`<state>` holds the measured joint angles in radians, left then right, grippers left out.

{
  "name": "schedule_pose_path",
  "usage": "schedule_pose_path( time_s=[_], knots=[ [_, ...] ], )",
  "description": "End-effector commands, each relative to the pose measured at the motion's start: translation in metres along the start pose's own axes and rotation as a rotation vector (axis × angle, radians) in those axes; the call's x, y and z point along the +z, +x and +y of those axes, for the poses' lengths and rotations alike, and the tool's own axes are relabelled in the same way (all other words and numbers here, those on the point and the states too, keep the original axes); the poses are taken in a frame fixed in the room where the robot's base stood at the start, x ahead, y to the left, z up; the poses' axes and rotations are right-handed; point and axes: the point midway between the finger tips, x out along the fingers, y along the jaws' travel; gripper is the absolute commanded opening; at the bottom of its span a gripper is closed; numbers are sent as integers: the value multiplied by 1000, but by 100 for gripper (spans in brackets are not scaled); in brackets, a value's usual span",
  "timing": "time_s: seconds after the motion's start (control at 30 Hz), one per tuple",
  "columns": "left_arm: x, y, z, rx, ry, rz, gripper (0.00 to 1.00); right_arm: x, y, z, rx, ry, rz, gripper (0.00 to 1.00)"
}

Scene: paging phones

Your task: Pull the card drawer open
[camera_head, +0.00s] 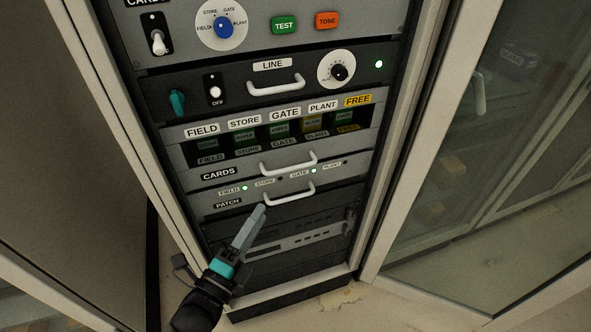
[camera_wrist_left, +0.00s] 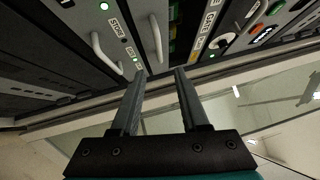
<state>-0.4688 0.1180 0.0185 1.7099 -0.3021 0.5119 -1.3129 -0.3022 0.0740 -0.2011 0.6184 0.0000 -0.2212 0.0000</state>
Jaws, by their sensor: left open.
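The card drawer (camera_head: 248,169) is a grey panel labelled CARDS in the rack, with a white bar handle (camera_head: 288,163). It looks flush with the rack. In the left wrist view its handle (camera_wrist_left: 156,38) stands just beyond the fingertips. My left gripper (camera_head: 262,208) is below this handle in the head view, near the patch panel's handle (camera_head: 290,193). The gripper (camera_wrist_left: 160,73) is open, with nothing between its two fingers and both handles apart from it. My right gripper is not in view.
Above the drawer are card slots (camera_head: 275,131) with labels, then the LINE panel (camera_head: 300,83) with its own handle. The patch panel's handle (camera_wrist_left: 105,52) is close to the left finger in the wrist view. A glass-doored cabinet (camera_head: 480,150) stands on the right.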

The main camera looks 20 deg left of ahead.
Motion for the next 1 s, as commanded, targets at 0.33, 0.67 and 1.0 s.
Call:
schedule_pose_path(
  time_s=[0.33,0.67,1.0],
  knots=[
    [0,62,0,-1,-1,0,45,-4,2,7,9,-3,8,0],
    [0,117,1,1,-4,0,45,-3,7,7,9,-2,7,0],
    [0,142,2,4,-5,0,45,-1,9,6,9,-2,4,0]
  ],
)
